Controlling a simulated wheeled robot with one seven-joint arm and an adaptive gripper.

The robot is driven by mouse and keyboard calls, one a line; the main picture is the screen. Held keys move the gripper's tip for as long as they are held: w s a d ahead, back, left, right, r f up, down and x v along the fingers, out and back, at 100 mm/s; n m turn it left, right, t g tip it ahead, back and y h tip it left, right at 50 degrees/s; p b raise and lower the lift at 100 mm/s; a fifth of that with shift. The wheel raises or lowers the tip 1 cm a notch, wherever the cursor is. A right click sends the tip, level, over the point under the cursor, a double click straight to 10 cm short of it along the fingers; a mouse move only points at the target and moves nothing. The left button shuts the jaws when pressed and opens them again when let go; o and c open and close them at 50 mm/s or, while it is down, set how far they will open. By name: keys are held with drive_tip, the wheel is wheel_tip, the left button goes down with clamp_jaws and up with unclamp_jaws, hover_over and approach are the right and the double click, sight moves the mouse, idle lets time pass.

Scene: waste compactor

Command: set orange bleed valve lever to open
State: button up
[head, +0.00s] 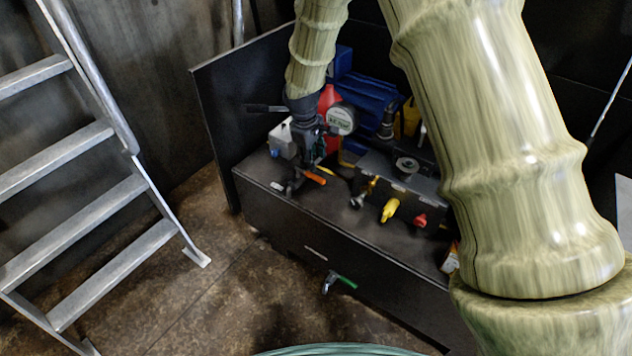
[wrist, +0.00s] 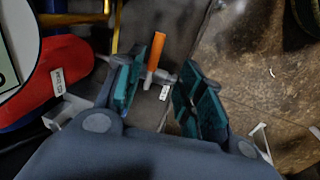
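The orange bleed valve lever (head: 314,177) sits on the front left part of the dark bench's top. In the wrist view the lever (wrist: 156,50) points away from the gripper, with a small metal valve body at its near end. My gripper (wrist: 166,78) is open, its two teal-padded fingers on either side of the valve, with the lever nearer the left finger. I see no clear contact. In the head view my gripper (head: 303,168) points down beside the lever and hides part of the valve. A small white tag (wrist: 164,92) shows between the fingers.
A yellow lever (head: 390,209), a red knob (head: 420,220) and a round gauge (head: 341,119) are close by on the bench (head: 290,205). A green-handled valve (head: 341,281) sticks out of the front. A metal ladder (head: 100,190) stands at left, with open floor between.

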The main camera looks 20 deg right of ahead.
sight(316, 177)
drive_tip(key=f, duration=0.3)
drive_tip(key=w+d+f+b, duration=0.1)
drive_tip(key=f, duration=0.6)
drive_tip(key=shift+w+d, duration=0.35)
drive_tip(key=shift+w, duration=0.05)
clamp_jaws()
